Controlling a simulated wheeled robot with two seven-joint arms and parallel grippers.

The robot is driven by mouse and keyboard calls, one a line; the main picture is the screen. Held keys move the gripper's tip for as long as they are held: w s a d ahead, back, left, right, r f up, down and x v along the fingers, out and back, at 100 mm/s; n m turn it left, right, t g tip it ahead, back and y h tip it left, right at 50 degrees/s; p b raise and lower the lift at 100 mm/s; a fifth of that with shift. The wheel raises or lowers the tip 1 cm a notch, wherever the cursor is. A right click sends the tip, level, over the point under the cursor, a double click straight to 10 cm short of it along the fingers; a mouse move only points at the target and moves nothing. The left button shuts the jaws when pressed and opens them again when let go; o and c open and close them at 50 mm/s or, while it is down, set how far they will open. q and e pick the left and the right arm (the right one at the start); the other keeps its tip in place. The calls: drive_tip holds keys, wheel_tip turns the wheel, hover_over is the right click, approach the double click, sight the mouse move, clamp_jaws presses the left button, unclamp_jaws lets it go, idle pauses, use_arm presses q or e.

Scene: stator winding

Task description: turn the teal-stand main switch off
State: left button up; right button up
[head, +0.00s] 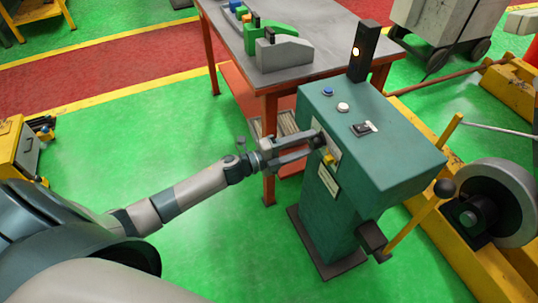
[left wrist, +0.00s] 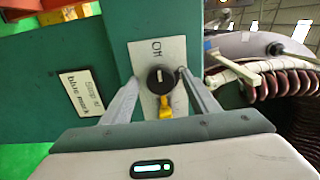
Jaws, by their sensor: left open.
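The teal stand (head: 345,190) stands on a dark base on the green floor. Its main switch is a round black knob (left wrist: 161,79) with a pale line, on a light plate (left wrist: 146,52) with lettering on the stand's side face. A yellow tag (left wrist: 166,106) sits just below the knob in the left wrist view; it also shows in the head view (head: 328,159). My left gripper (head: 310,145) is open at that face, its fingers (left wrist: 158,82) on either side of the knob. I cannot tell whether the fingers touch it. My right gripper is not in view.
A label reading "blue mark" (left wrist: 82,92) is beside the plate. A grey table (head: 330,35) stands behind; a yellow-framed machine (head: 450,230) is at right.

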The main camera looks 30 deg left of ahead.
use_arm(q)
drive_tip(key=b+v, duration=0.3)
drive_tip(key=v, duration=1.3)
drive_tip(key=shift+a, duration=0.15)
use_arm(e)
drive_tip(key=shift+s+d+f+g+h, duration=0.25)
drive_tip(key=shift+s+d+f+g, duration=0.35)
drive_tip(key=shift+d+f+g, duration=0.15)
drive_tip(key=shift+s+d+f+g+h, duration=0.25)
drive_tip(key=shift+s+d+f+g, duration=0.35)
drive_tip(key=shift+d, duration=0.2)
use_arm(q)
drive_tip(key=shift+s, duration=0.15)
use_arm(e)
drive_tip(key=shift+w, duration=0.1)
